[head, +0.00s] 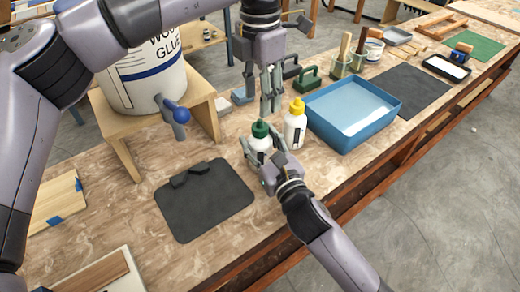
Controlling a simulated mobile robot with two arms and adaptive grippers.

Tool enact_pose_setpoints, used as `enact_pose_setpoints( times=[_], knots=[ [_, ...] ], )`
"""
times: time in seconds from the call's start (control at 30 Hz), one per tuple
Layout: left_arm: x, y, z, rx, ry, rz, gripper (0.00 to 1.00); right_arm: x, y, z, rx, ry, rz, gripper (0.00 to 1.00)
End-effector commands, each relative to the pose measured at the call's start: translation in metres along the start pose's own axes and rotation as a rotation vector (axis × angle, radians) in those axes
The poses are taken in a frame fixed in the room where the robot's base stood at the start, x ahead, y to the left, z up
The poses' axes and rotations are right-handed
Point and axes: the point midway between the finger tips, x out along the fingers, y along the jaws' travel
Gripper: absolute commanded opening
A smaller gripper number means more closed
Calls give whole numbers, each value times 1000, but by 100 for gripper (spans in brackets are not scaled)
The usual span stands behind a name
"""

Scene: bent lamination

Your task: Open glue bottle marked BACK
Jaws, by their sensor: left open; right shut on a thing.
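A white glue bottle with a green cap (260,129) stands on the bench, with the cap in place. My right gripper (262,154) is shut around this bottle's body from the front. A second white bottle with a yellow cap (295,124) stands just to its right. The label lettering on both bottles is too small or hidden, so I cannot tell which is marked BACK. My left gripper (269,104) is open and empty, pointing down a little above the green cap, apparently apart from it.
A blue tray (383,108) lies right of the bottles. A big wood glue bucket (150,80) with a blue-handled tap stands on a wooden stand (206,107) at left. A dark mat (203,222) lies in front. Green-handled clamps or tools (308,78) lie behind.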

Motion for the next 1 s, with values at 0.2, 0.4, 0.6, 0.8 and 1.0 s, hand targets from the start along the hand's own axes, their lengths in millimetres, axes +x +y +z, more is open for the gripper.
enact_pose_setpoints(
  times=[0.2, 0.4, 0.6, 0.8, 1.0],
  knots=[
    [0, 0, 0, 0, 0, 0, 46, 0, 0, 0, 0, 0, 0, 25],
    [0, 0, 0, 0, 0, 0, 46, 0, 0, 0, 0, 1, 0, 12],
    [0, 0, 0, 0, 0, 0, 46, 0, 0, 0, 0, 1, 0, 0],
    [0, 0, 0, 46, 0, 0, 46, 0, 0, 0, 0, 1, 0, 0],
    [0, 0, 0, 315, 0, 0, 46, 0, 0, 0, 0, 1, 0, 0]
  ],
)
